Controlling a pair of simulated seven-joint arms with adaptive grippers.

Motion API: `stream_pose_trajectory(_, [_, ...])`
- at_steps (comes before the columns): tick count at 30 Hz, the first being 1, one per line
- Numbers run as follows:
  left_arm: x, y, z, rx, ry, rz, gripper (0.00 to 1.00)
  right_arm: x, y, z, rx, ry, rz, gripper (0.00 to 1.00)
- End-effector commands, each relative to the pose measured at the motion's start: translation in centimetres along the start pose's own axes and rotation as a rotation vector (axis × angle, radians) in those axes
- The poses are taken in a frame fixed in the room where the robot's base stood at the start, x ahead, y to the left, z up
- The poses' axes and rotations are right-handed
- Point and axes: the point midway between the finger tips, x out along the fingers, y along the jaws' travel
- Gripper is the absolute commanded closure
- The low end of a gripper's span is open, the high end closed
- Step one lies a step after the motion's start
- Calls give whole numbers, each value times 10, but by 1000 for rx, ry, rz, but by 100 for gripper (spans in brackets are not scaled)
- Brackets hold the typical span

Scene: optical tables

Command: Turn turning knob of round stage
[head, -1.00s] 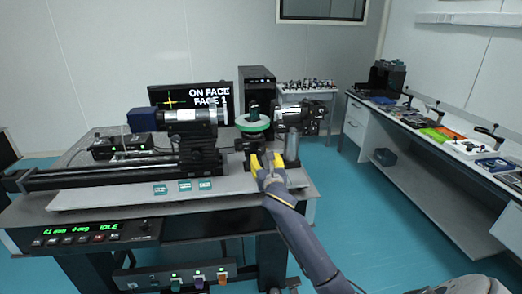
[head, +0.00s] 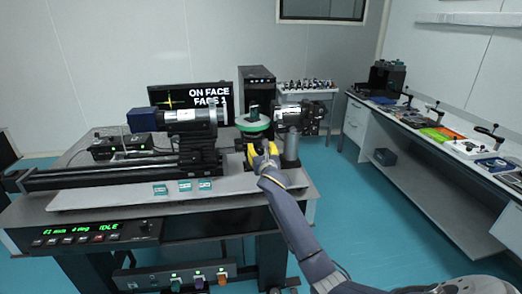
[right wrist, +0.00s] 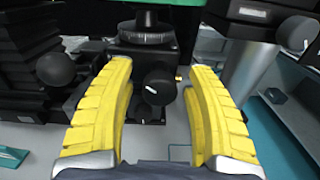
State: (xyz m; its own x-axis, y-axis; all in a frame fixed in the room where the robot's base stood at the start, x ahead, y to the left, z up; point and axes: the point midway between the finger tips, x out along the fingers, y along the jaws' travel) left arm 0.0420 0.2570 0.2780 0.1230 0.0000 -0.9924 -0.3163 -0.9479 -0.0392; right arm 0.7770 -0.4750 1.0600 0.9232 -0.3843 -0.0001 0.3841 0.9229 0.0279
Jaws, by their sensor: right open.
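The round stage (head: 253,124) has a green rim and stands on the table, left of a dark camera-like device. In the right wrist view its graduated dial (right wrist: 146,36) shows above a black turning knob (right wrist: 157,88) with a white mark. My right gripper (head: 262,152) has yellow fingers and is at the front of the stage, covering the knob in the head view. In the right wrist view the gripper (right wrist: 160,72) is open, with a finger on each side of the knob and gaps between. My left gripper is not in view.
Another black knob (right wrist: 62,68) is left of the fingers, and one (right wrist: 296,33) is on a grey post at right. A long rail (head: 95,177) and a lens barrel (head: 190,115) stand left of the stage. Small teal tiles (head: 185,186) lie in front.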

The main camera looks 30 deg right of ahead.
Motion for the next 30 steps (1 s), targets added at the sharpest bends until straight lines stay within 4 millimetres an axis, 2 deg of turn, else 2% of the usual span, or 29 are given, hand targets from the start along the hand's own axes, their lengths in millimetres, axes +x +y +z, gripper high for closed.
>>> stream_pose_trajectory(3, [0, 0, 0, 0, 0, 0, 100, 0, 0, 0, 0, 0, 0, 48])
stream_pose_trajectory(17, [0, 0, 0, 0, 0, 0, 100, 0, 0, 0, 0, 0, 0, 100])
stream_pose_trajectory(25, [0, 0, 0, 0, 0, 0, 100, 0, 0, 0, 18, 0, 0, 100])
stream_pose_trajectory(30, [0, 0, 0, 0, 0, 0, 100, 0, 0, 0, 89, 0, 0, 100])
